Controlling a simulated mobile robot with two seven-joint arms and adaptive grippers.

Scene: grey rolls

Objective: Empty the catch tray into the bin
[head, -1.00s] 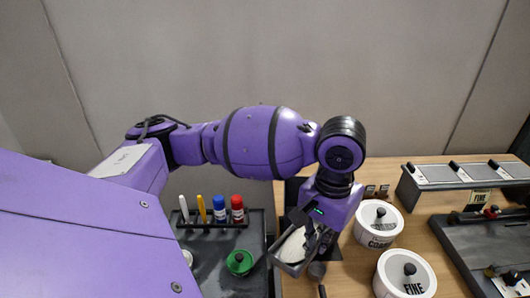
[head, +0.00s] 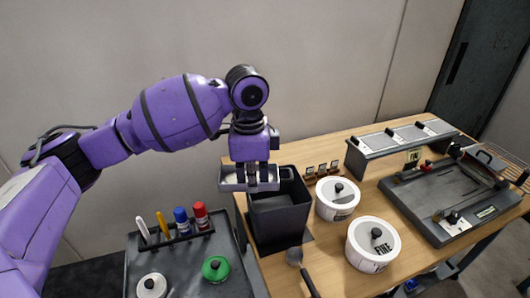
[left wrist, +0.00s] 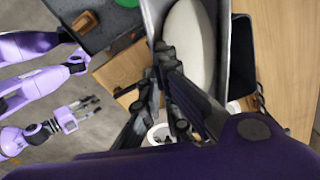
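The catch tray (head: 231,184) is a shallow grey metal tray. My left gripper (head: 255,184) is shut on its near wall and holds it roughly level at the left rim of the dark bin (head: 281,221), partly over the opening. In the left wrist view the tray (left wrist: 222,45) holds a pale mound of powder (left wrist: 189,45), and the fingers of the left gripper (left wrist: 168,88) close on its edge. The bin (left wrist: 241,58) shows just beyond the tray there. My right gripper (left wrist: 84,108) is small in the left wrist view, away from the table, empty, its fingers apart.
A dark cart top (head: 190,262) with markers and a green-lidded jar (head: 216,269) is at left. A grey sieve machine (head: 447,200) stands far right.

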